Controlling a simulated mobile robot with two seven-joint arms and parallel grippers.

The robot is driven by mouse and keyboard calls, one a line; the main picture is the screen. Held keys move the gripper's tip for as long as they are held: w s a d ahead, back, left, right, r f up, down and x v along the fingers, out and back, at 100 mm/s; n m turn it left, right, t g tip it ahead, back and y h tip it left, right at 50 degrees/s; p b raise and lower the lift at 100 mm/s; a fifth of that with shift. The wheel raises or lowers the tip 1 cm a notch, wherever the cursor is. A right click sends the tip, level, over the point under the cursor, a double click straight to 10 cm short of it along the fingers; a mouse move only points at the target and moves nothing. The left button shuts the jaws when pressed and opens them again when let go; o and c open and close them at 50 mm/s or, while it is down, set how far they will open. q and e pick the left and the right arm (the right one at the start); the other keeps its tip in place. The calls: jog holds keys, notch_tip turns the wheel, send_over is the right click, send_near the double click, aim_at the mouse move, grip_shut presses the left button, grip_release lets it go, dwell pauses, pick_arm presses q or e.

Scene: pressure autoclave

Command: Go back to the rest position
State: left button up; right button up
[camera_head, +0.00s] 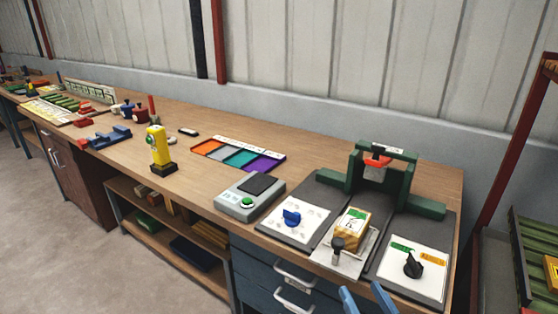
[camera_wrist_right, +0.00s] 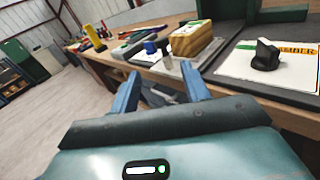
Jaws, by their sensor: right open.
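My right gripper (camera_head: 363,290) shows at the bottom edge of the head view as two blue fingers held apart, in front of the bench. In the right wrist view the same gripper (camera_wrist_right: 160,70) is open and empty, with its fingers pointing toward the bench front. The autoclave's green frame (camera_head: 412,180) stands at the back of the dark base plate. A yellow block (camera_head: 351,228) sits on a light slide plate (camera_head: 338,259) with a black-topped handle; the block (camera_wrist_right: 190,40) also shows beyond the fingers. My left gripper is not in view.
The wooden bench (camera_head: 310,163) carries a blue knob (camera_head: 291,217), a black knob (camera_head: 413,264), a grey box with a green button (camera_head: 246,203), a colour-striped tray (camera_head: 240,158) and a yellow post (camera_head: 158,150). Blue drawers with handles (camera_head: 293,273) lie below. Open floor (camera_head: 60,240) is at left.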

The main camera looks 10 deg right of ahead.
jog(key=s+a+f+m+g+p, duration=0.1)
jog(key=f+m, duration=0.4)
jog(key=m, duration=0.6)
jog(key=s+a+f+m+g+y+p, duration=0.1)
jog(key=s+a+f+m+g, duration=0.1)
jog(key=m, duration=0.9)
jog(key=s+a+f+m+g+p, duration=0.1)
jog(key=s+f+m+g, duration=0.3)
jog(key=f+m, duration=0.4)
jog(key=s+a+m, duration=0.1)
jog(key=m, duration=0.1)
jog(key=shift+f+m+y, duration=0.25)
jog(key=shift+m+y, duration=0.15)
jog(key=shift+s, duration=0.1)
